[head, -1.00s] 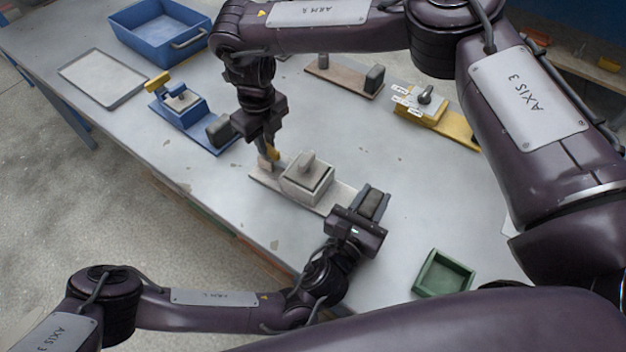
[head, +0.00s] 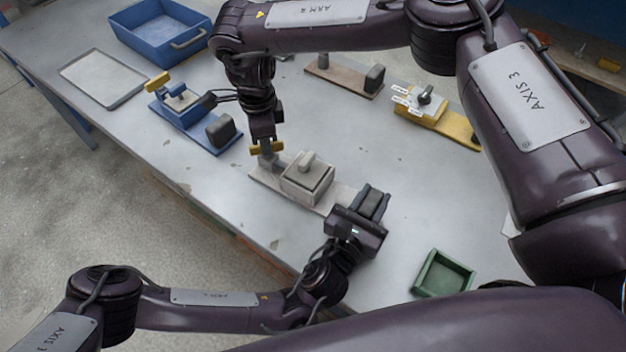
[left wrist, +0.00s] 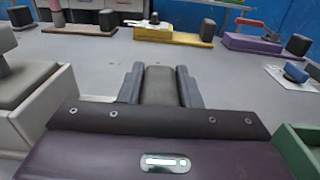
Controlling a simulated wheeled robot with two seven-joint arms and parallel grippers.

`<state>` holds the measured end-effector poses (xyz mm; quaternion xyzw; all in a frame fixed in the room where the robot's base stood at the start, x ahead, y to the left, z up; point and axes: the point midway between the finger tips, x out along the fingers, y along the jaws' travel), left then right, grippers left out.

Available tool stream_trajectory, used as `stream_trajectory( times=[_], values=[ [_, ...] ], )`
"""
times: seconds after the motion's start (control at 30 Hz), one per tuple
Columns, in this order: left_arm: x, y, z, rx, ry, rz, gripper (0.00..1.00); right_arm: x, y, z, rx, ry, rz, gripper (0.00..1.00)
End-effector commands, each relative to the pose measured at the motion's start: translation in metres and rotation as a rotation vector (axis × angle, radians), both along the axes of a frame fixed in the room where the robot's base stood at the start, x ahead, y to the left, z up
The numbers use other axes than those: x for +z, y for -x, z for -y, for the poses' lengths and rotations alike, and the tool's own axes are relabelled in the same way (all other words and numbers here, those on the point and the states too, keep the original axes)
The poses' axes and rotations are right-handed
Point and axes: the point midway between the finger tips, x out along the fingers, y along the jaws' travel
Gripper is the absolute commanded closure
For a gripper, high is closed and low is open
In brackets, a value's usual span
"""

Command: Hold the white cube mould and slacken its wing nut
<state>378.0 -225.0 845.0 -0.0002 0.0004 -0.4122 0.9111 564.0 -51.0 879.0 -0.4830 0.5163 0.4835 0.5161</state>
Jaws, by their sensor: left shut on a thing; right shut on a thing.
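The white cube mould (head: 318,190) lies on the bench on a long pale base, a grey lid with a knob on its box. Part of it shows at the left of the left wrist view (left wrist: 45,99). My left gripper (head: 371,204) is shut on the dark grey block (left wrist: 159,86) at the near right end of the base. My right gripper (head: 267,150) points down at the far left end, shut on the yellow wing nut (head: 254,150). The jaws hide part of the nut.
A blue mould (head: 185,114) stands to the left, with a grey tray (head: 100,80) and a blue bin (head: 160,42) beyond. Brown (head: 340,79) and yellow (head: 440,123) moulds lie behind. A green tray (head: 443,274) is at right. Bench between is clear.

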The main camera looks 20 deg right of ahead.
Motion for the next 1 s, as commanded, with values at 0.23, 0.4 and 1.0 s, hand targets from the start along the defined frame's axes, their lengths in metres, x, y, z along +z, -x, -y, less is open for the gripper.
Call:
stream_trajectory(
  times=[0.23,0.4,1.0],
  values=[
    [-0.0006,-0.0016,-0.0015,0.005,-0.001,0.000,1.00,0.0002,-0.0006,0.0022,0.218,0.005,0.001,1.00],
    [-0.0006,-0.0016,-0.0015,0.006,-0.001,0.000,1.00,0.0003,-0.0008,0.0022,0.343,0.004,0.001,1.00],
    [-0.0006,-0.0015,-0.0016,0.006,-0.001,0.000,1.00,0.0000,-0.0010,0.0026,0.523,0.005,0.001,1.00]
  ],
)
